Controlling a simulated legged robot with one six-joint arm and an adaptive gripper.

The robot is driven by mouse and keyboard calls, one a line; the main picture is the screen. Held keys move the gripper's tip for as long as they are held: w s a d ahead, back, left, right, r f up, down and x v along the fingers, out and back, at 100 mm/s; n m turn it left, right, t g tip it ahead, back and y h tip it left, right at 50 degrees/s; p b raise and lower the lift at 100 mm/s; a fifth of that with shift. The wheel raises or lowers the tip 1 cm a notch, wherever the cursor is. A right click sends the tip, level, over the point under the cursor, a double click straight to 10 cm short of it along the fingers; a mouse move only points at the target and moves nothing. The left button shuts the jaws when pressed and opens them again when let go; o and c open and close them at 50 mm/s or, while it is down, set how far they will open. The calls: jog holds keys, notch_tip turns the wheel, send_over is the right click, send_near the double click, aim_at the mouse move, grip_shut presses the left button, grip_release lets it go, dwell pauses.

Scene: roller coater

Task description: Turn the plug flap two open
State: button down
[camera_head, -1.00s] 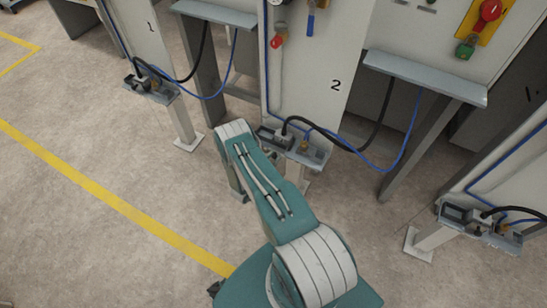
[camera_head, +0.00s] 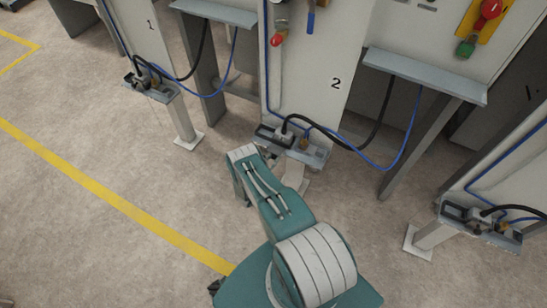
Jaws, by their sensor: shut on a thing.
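The socket box of station two (camera_head: 268,135) sits on a small grey shelf at the post marked 2, with a black plug and cable in its top. Plug flap two is too small and covered to make out clearly. My gripper (camera_head: 272,155) shows only as a small dark piece at the front edge of this box, just past my teal and white arm. It is shut on what appears to be the flap there. The fingertips are mostly hidden, so how far the flap stands open cannot be seen.
A brass-coloured fitting (camera_head: 304,144) with a blue hose sits right of the box. Black and blue cables (camera_head: 375,140) hang in loops to the right. Similar shelves stand at post 1 (camera_head: 160,94) and at right (camera_head: 480,228). The floor at left is clear.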

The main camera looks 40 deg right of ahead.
jog(key=shift+w+r, duration=0.1)
jog(key=shift+w, duration=0.05)
jog(key=shift+c, duration=2.2)
grip_release()
jog(key=v, duration=1.2)
jog(key=shift+w, duration=0.1)
